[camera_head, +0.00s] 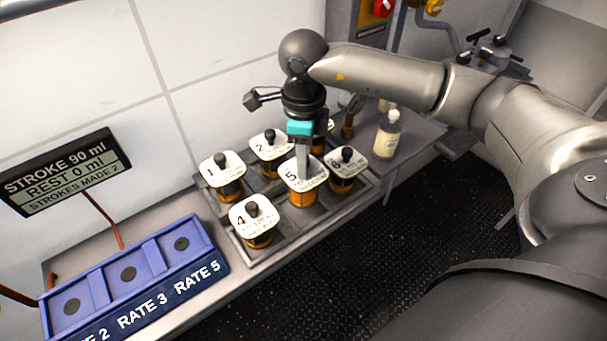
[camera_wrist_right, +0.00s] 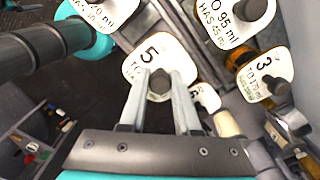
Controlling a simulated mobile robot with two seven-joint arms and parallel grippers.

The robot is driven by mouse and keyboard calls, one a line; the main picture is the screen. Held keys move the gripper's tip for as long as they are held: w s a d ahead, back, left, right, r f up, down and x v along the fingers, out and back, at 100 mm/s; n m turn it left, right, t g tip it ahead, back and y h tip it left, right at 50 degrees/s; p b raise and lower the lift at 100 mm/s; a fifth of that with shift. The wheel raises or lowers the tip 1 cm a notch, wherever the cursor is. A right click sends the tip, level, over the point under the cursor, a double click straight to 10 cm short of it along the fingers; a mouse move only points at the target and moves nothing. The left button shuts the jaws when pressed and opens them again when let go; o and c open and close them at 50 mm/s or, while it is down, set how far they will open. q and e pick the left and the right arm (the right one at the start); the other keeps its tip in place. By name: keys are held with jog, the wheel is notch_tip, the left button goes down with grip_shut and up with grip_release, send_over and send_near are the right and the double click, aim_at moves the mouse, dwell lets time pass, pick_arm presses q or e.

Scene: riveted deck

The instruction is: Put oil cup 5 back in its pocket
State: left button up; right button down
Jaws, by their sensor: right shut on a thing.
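Oil cup 5 (camera_head: 304,196), an amber cup with a white lid marked 5, is in the front row of the grey tray (camera_head: 285,233), between cup 4 (camera_head: 256,226) and cup 6 (camera_head: 346,168). My right gripper (camera_head: 303,170) comes from above and is shut on the cup's dark lid knob. Cup 5 is upright and looks slightly higher than its neighbours, over its pocket. Its base against the pocket does not show clearly. In the right wrist view, lid 5 (camera_wrist_right: 150,55) is ahead of my right gripper (camera_wrist_right: 160,88), with the knob between the fingers. My left gripper is not in view.
Cups 1 (camera_head: 225,178) and 2 (camera_head: 270,150) stand behind; cup 3 (camera_wrist_right: 262,72) is mostly hidden in the head view. A blue rate rack (camera_head: 150,295) and a sign reading REST 0 ml (camera_head: 66,172) are left. A pale bottle (camera_head: 387,137) stands at right.

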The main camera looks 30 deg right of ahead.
jog(key=shift+f, duration=2.2)
jog(key=shift+f+b, duration=0.2)
jog(key=shift+b, duration=0.1)
jog(key=c, duration=0.6)
grip_release()
jog(key=shift+r, duration=0.1)
